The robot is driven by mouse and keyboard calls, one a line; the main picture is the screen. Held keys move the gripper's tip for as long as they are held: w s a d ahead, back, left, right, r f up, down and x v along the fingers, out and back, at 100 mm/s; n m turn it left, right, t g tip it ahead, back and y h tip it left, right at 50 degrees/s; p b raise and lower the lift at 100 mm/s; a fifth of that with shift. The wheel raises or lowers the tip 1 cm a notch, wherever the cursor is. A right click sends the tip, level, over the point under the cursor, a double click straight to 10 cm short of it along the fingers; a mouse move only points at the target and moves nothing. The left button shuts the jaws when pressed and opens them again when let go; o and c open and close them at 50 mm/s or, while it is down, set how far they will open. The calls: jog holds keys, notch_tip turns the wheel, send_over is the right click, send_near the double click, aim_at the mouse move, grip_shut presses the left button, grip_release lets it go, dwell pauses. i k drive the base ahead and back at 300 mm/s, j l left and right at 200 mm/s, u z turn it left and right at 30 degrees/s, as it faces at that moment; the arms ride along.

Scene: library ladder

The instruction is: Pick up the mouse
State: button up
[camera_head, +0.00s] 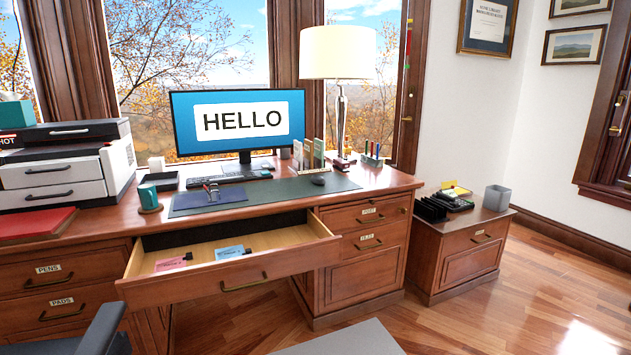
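A small dark computer mouse (318,181) lies on the right part of a dark green desk mat (275,190) on the wooden desk. It is right of the keyboard (243,176) and in front of the card holders and the lamp's base. Nothing covers the mouse from this view. My gripper is not in view, so its state and its place relative to the mouse do not show.
An open drawer (290,250) juts out from the desk front below the mat. A dark chair part (95,330) shows at bottom left. A monitor (237,122) and a lamp (338,55) stand behind. Wooden floor (480,320) is clear at right.

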aim_at(317, 180)
jog(key=i+l, duration=0.1)
jog(key=i, duration=1.15)
jog(key=i+l+u, duration=0.1)
jog(key=i, duration=0.55)
jog(key=i+l, duration=0.15)
jog(key=i, duration=0.45)
jog(key=i+l, duration=0.15)
jog(key=i, duration=0.5)
jog(key=j+u, duration=0.05)
